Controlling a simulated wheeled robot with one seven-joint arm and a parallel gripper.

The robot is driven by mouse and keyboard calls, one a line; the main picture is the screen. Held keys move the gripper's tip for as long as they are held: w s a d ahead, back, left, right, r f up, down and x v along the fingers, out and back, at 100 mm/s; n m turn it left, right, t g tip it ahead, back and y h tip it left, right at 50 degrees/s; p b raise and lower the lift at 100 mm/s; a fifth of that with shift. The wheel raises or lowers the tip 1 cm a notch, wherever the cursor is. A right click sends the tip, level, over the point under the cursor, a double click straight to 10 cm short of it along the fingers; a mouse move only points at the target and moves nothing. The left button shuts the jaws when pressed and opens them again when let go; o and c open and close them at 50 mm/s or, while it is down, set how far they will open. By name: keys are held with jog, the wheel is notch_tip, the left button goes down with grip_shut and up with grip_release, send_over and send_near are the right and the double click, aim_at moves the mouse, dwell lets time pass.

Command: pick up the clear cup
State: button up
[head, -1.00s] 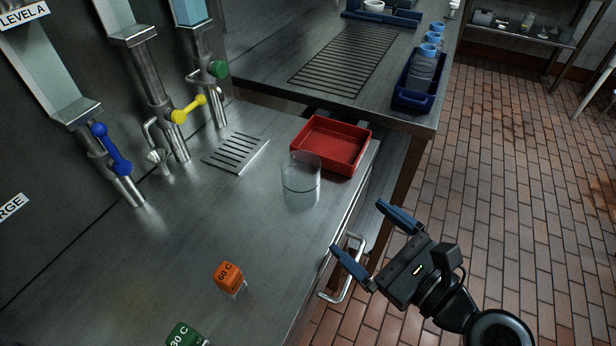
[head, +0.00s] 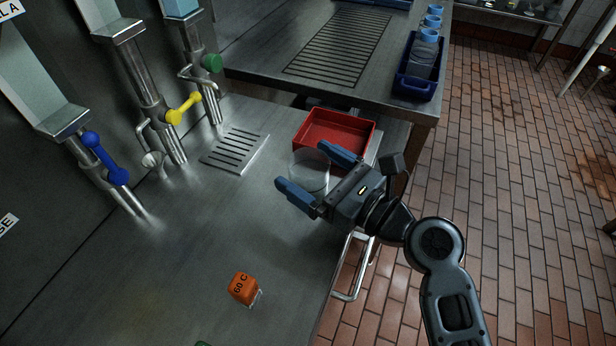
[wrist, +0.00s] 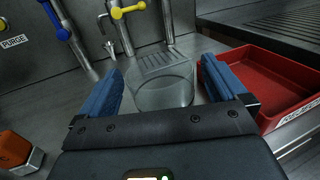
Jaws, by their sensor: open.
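The clear cup (head: 308,168) stands upright on the steel counter, just in front of the red tray. In the head view its lower right part is hidden behind my gripper (head: 308,172). In the wrist view the clear cup (wrist: 164,88) shows between the two blue fingers of my gripper (wrist: 160,92), near the tips. The fingers are open, one on each side of the cup, with a gap on either side in the wrist view. The cup looks empty.
The red tray (head: 362,125) is close to the right finger. A drain grate (head: 235,149) lies behind the cup, below pipes with blue, yellow and green handles. An orange block (head: 244,288) marked 60 C stands nearer on the counter. A drawer handle (head: 352,268) juts from the counter's front.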

jog(key=shift+x, duration=1.4)
jog(key=shift+c, duration=0.3)
jog(key=c, duration=1)
jog(key=shift+r, duration=0.1)
